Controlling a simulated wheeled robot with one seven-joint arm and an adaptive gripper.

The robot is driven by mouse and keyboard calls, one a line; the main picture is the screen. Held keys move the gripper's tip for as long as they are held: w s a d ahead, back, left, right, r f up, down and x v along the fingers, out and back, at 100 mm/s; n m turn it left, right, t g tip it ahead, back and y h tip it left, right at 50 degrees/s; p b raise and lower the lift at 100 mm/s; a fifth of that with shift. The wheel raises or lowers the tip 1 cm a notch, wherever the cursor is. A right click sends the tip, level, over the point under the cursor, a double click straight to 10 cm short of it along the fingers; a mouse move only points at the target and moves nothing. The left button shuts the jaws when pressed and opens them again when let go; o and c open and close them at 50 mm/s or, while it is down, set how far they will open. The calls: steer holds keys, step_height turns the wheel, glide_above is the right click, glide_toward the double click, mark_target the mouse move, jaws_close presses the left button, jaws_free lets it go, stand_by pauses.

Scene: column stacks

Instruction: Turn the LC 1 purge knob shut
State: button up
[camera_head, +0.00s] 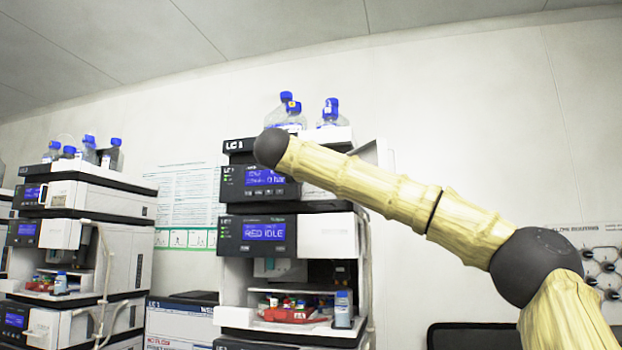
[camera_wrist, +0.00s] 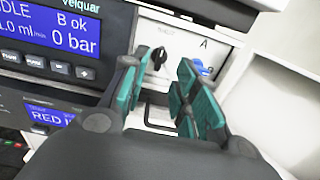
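The LC 1 stack (camera_head: 231,210) stands in the middle of the head view, with my arm reaching across its upper modules. My gripper (camera_wrist: 164,75) shows in the wrist view with its teal-padded fingers apart and nothing held. A small black knob (camera_wrist: 158,58) sits on the white panel beyond the fingertips, in line with the gap and nearer the left finger. A blue knob (camera_wrist: 203,68) lies beyond the right finger, partly covered by it. The small panel lettering is too blurred to tell which is the purge knob. My gripper is hidden in the head view.
A blue display (camera_wrist: 65,25) reading 0 bar is left of the fingers. A dark bracket (camera_wrist: 158,112) shows below the black knob. Bottles (camera_head: 330,113) with blue caps stand on top of the stack. A second stack (camera_head: 75,210) stands at left.

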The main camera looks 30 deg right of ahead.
steer(key=v, duration=0.7)
stand_by(0.4)
